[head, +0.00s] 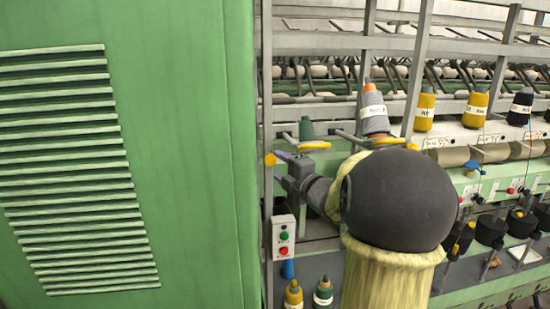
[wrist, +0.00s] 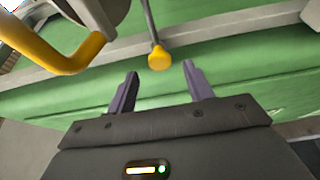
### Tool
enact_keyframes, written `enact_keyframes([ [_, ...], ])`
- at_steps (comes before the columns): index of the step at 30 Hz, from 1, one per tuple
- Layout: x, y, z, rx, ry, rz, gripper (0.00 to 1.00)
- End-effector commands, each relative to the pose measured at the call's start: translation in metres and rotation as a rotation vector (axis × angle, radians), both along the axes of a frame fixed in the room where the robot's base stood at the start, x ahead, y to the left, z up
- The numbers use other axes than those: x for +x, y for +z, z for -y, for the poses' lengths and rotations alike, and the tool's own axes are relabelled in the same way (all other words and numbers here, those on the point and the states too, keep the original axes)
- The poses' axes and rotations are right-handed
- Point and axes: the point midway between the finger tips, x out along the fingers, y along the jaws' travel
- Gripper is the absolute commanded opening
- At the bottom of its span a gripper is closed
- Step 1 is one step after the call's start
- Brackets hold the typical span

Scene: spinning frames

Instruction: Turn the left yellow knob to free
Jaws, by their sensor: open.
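A small round yellow knob (head: 270,159) is at the far left of the machine, by the grey upright beside the green cabinet. In the wrist view, a yellow knob (wrist: 159,58) on the end of a thin grey rod lies just beyond the fingertips, roughly centred between them. My gripper (head: 281,168) points left, close to the small knob in the head view. In the wrist view, my gripper (wrist: 160,70) is open with nothing between its two fingers. The exact gap to the knob in depth is hard to tell.
The green cabinet (head: 190,150) fills the left. A button box (head: 283,238) hangs below. My arm hides the middle.

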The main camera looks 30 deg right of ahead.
Motion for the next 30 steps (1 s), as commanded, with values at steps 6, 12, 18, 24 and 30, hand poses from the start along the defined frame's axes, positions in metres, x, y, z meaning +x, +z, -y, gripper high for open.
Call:
enact_keyframes([
  [6,0.028,0.001,-0.003,0.001,0.001,-0.001,0.52],
  [12,0.034,0.000,-0.004,0.000,0.000,0.000,0.52],
  [18,0.033,0.000,-0.004,0.000,0.000,0.000,0.44],
  [24,0.033,0.000,-0.004,0.000,0.000,0.000,0.08],
  [30,0.033,-0.001,-0.004,0.006,0.000,0.001,0.08],
])
